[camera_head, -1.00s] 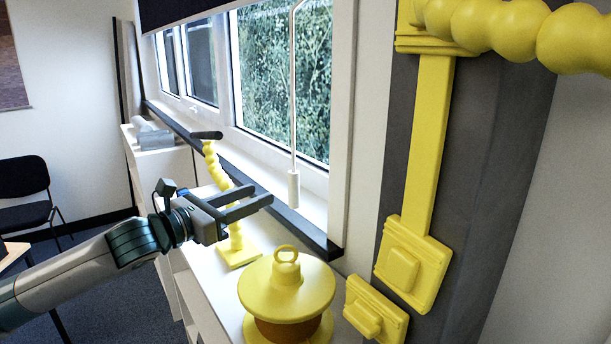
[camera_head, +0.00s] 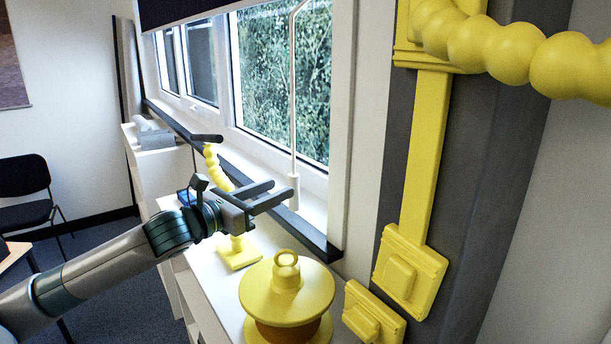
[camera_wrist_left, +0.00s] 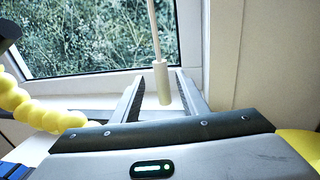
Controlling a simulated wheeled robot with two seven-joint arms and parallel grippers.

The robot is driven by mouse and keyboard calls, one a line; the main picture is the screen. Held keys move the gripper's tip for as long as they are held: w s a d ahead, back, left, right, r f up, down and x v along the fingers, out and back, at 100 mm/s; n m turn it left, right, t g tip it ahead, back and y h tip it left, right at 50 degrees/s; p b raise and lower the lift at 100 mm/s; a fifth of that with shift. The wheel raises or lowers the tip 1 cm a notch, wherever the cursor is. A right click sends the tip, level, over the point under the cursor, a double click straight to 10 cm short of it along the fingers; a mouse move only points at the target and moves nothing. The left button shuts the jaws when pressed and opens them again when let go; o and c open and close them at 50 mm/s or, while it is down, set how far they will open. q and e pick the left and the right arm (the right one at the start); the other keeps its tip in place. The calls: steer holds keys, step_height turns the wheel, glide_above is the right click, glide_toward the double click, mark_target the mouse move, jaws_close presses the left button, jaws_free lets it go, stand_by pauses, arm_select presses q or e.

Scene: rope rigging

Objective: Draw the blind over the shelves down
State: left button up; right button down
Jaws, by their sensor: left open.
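The dark blind (camera_head: 180,10) shows at the top of the window in the head view, with only its lower part in sight. A thin white pull wand (camera_head: 293,95) hangs in front of the window and ends in a thicker white handle (camera_head: 294,190). My left gripper (camera_head: 282,192) is open, with its fingertips close to the handle. In the left wrist view the handle (camera_wrist_left: 163,82) hangs between the two open fingers (camera_wrist_left: 160,98), nearer their tips; contact cannot be told. My right gripper is not in view.
A yellow spool (camera_head: 287,295) with a ring on top stands on the white shelf top, near my left gripper. A yellow beaded stand (camera_head: 236,255) is behind the gripper. Yellow fittings (camera_head: 408,270) are on the grey post at right. A dark chair (camera_head: 25,190) stands far left.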

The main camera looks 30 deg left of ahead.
arm_select(q)
steer(key=w+d+p, duration=0.2)
steer(key=w+p, duration=0.3)
steer(key=w, duration=0.5)
steer(key=shift+w+d, duration=0.15)
steer(key=shift+w, duration=0.05)
